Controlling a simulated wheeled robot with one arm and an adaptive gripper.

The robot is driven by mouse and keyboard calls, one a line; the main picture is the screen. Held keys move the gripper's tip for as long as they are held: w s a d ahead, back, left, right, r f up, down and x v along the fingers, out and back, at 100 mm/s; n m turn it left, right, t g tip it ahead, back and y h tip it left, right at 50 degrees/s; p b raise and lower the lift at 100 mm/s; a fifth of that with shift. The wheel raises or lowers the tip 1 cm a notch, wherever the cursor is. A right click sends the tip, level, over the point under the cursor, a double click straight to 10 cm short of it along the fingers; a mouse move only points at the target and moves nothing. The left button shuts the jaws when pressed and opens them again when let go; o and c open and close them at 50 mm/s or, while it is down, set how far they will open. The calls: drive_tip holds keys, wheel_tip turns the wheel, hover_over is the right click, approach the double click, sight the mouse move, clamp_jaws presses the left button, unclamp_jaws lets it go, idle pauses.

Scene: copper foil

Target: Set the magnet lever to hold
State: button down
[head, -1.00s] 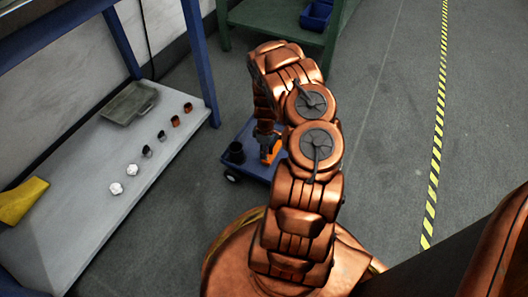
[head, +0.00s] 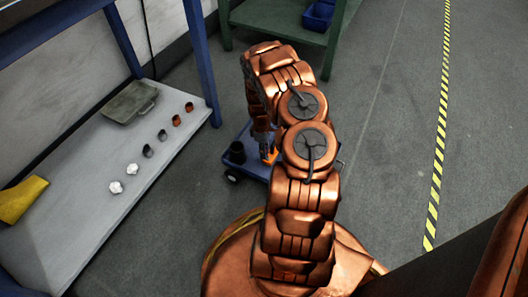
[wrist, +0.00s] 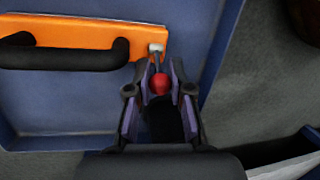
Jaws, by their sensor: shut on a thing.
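The magnet lever (wrist: 159,84) has a red knob and a thin grey stem, seen in the wrist view. Its stem rises to a pale pivot at the right end of an orange magnet body (wrist: 145,38) with a black handle (wrist: 65,53). My gripper (wrist: 160,85) has its two fingers on either side of the red knob, shut on it. In the head view, the orange body (head: 270,157) shows only partly beside my gripper (head: 264,147); my arm hides the rest, and the lever cannot be made out there.
A pale bench (head: 80,215) at left holds a grey case (head: 130,102), a yellow cloth (head: 22,198) and several small pieces. A green shelf (head: 275,38) stands behind. Floor at right is clear.

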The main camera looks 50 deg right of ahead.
drive_tip(key=c, duration=1.3)
unclamp_jaws()
drive_tip(key=v, duration=1.2)
drive_tip(key=shift+d, duration=0.1)
drive_tip(key=s+a+r+m+p, duration=0.15)
drive_tip(key=a+r+p, duration=0.5)
drive_tip(key=r, duration=0.85)
drive_tip(key=s+a+r+m+h+p, duration=0.15)
drive_tip(key=a+r+p, duration=0.5)
drive_tip(key=r, duration=0.85)
drive_tip(key=s+a+r+m+p, duration=0.1)
drive_tip(key=s+a+r+p, duration=0.25)
drive_tip(key=r+p, duration=0.8)
drive_tip(key=s+a+r+p, duration=0.5)
drive_tip(key=s+r+p, duration=0.1)
drive_tip(key=r, duration=0.4)
drive_tip(key=s+a+r+m+p, duration=0.1)
drive_tip(key=s+a+r+p, duration=0.5)
drive_tip(key=r, duration=0.5)
drive_tip(key=s+a+r+p, duration=0.6)
drive_tip(key=s+r, duration=0.2)
drive_tip(key=r, duration=0.2)
drive_tip(key=shift+a+r+m, duration=0.15)
drive_tip(key=shift+r+m, duration=0.1)
drive_tip(key=shift+m, duration=0.05)
